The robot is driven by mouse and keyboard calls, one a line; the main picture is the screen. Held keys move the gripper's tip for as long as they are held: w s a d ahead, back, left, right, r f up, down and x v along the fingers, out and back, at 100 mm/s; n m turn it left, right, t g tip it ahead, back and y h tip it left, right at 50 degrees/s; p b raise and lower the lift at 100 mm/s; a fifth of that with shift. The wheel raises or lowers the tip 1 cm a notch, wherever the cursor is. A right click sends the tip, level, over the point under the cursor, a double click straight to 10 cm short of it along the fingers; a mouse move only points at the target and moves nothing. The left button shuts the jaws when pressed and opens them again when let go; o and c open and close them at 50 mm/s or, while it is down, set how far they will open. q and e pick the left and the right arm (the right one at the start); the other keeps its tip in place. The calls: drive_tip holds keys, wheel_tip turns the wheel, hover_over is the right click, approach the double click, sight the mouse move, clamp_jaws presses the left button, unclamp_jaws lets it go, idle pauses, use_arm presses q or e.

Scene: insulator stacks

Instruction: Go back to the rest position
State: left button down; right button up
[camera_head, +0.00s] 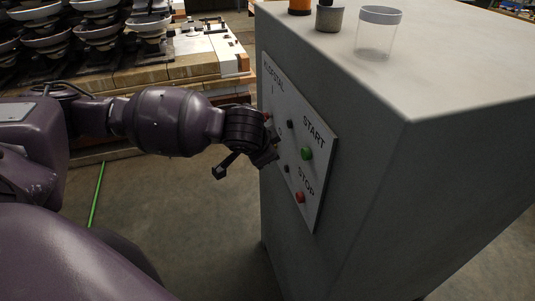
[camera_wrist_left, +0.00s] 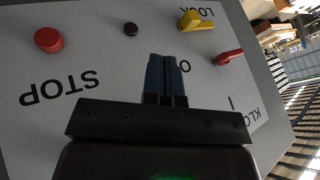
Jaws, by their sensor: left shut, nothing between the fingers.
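My left gripper (camera_head: 270,158) is in front of the control panel (camera_head: 322,180) on the side of a grey cabinet. In the left wrist view its blue fingers (camera_wrist_left: 166,62) are together and empty, over the panel near the "O" mark. I cannot tell whether they touch the panel. The green START button (camera_head: 307,153) and the red STOP button (camera_head: 300,197) are to the right of the gripper. The wrist view shows a red button (camera_wrist_left: 48,39), a black knob (camera_wrist_left: 130,29), a yellow lock piece (camera_wrist_left: 195,19) and a red lever (camera_wrist_left: 230,56). My right gripper is not in view.
The grey cabinet (camera_head: 440,65) fills the right side. On its top stand a clear cup (camera_head: 377,35), a grey cup (camera_head: 329,18) and an orange object (camera_head: 299,6). Insulator stacks (camera_head: 95,30) stand on a pallet at the back left. Floor shows left of the cabinet.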

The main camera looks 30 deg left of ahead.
use_arm(q)
drive_tip(key=shift+s+r, duration=0.2)
drive_tip(key=shift+r, duration=0.05)
idle(0.4)
drive_tip(key=s+d+f+h, duration=0.3)
drive_tip(key=s+d+f, duration=0.5)
drive_tip(key=s+d, duration=0.15)
drive_tip(key=s+a+f+n+g+y, duration=0.1)
drive_tip(key=s+a+f+n+g, duration=0.2)
drive_tip(key=s, duration=0.5)
drive_tip(key=s+a+f+n+y, duration=0.2)
drive_tip(key=s+a+f+n, duration=0.15)
drive_tip(key=s+a, duration=0.35)
drive_tip(key=w+f+t+b, duration=0.1)
drive_tip(key=w+f+t, duration=0.1)
drive_tip(key=f, duration=0.4)
drive_tip(key=w+d+f+t+h+b, duration=0.1)
drive_tip(key=w+f+t, duration=0.2)
drive_tip(key=f+t, duration=0.2)
drive_tip(key=shift+w+f, duration=0.35)
drive_tip(key=shift+f, duration=0.2)
